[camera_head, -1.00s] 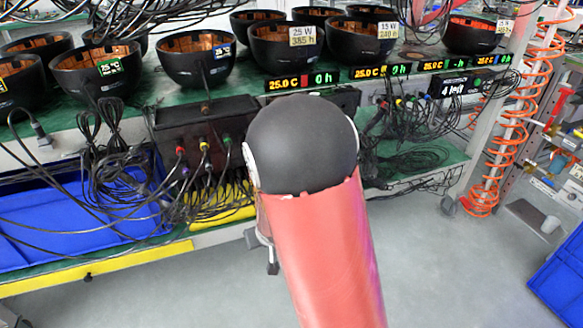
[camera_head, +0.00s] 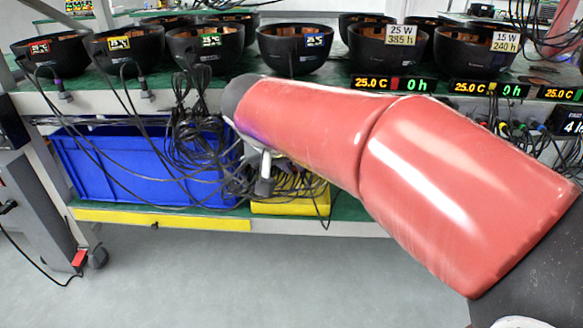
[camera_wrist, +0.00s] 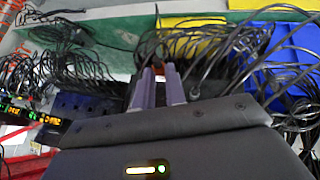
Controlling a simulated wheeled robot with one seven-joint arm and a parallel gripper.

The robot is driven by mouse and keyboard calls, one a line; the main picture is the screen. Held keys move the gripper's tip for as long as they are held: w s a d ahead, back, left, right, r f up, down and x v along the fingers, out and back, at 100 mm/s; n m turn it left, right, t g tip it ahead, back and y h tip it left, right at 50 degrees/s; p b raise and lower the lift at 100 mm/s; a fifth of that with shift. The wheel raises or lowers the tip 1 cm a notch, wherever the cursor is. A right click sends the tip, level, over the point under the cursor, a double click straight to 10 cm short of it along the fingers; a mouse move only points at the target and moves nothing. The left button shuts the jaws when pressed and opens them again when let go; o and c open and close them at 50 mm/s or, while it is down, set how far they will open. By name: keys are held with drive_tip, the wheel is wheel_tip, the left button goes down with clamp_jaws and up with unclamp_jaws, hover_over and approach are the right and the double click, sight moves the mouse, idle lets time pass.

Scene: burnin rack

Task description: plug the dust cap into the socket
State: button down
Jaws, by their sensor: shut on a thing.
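My gripper (camera_wrist: 158,75) shows in the wrist view as two pale purple fingers close together. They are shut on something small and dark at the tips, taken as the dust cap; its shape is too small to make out. In the head view my red arm reaches from the lower right to the upper left, in front of the rack, and mostly hides the gripper. I cannot pick out the socket in either view; the arm covers part of the rack front.
Several black bowls (camera_head: 295,52) stand on the green-topped rack shelf. Lit displays (camera_head: 393,83) line its edge. Below are a blue bin (camera_head: 110,180), a yellow bin (camera_head: 290,203) and tangled black cables (camera_head: 195,135). A grey cabinet (camera_head: 45,215) stands left. The front floor is clear.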

drive_tip(key=shift+s+r, duration=0.15)
drive_tip(key=shift+r, duration=0.05)
idle(0.3)
drive_tip(key=shift+w+p, duration=0.9)
drive_tip(key=shift+w, duration=1.9)
drive_tip(key=shift+w, duration=0.9)
drive_tip(key=shift+s, duration=0.55)
drive_tip(key=shift+b, duration=0.5)
idle(1.2)
drive_tip(key=shift+w+d+p, duration=0.1)
drive_tip(key=shift+w+p, duration=0.2)
drive_tip(key=shift+w, duration=0.25)
drive_tip(key=c, duration=1.4)
unclamp_jaws()
